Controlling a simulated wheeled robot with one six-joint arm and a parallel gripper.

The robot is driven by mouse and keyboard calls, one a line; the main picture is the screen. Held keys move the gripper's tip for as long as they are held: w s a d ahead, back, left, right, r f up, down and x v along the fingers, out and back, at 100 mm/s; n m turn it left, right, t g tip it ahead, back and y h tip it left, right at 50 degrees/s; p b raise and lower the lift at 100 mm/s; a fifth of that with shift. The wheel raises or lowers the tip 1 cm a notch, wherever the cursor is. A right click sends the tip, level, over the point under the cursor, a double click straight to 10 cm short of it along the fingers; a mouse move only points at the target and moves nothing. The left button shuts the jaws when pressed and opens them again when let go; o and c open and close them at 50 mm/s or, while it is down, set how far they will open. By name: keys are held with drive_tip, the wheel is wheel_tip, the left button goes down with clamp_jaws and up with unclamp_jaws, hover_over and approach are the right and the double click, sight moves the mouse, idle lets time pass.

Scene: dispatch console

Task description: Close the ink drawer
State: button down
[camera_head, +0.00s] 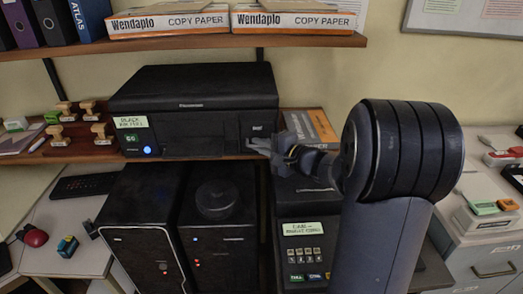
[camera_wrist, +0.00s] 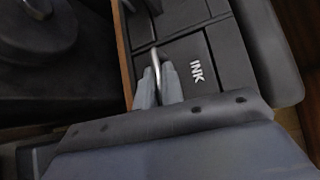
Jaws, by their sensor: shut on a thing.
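The ink drawer (camera_head: 258,128) is in the right part of the black printer (camera_head: 185,95)'s front. In the wrist view its dark front (camera_wrist: 213,84) bears the white word INK, and a thin metal handle (camera_wrist: 154,58) stands beside the word. My gripper (camera_head: 272,147) is at the drawer from the right. In the wrist view its two grey fingers (camera_wrist: 158,82) are shut on the handle. I cannot tell how far the drawer stands out of the printer. My gripper and wrist hide part of the area in front of it.
The printer stands on a wooden shelf (camera_head: 75,150), with wooden stamps (camera_head: 83,116) to its left. A box (camera_head: 310,127) lies to its right behind my gripper. Dark machines stand below, including a black tower (camera_head: 140,225) and a keypad unit (camera_head: 302,250).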

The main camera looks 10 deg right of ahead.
drive_tip(key=shift+w+d+r, duration=0.1)
drive_tip(key=c, duration=1.8)
unclamp_jaws()
drive_tip(key=shift+w, duration=0.1)
drive_tip(key=shift+d, duration=0.1)
drive_tip(key=b+v, duration=0.1)
drive_tip(key=v, duration=0.9)
drive_tip(key=shift+s+d+b, duration=0.1)
drive_tip(key=shift+s+b, duration=0.3)
drive_tip(key=shift+s, duration=0.05)
drive_tip(key=shift+w, duration=0.1)
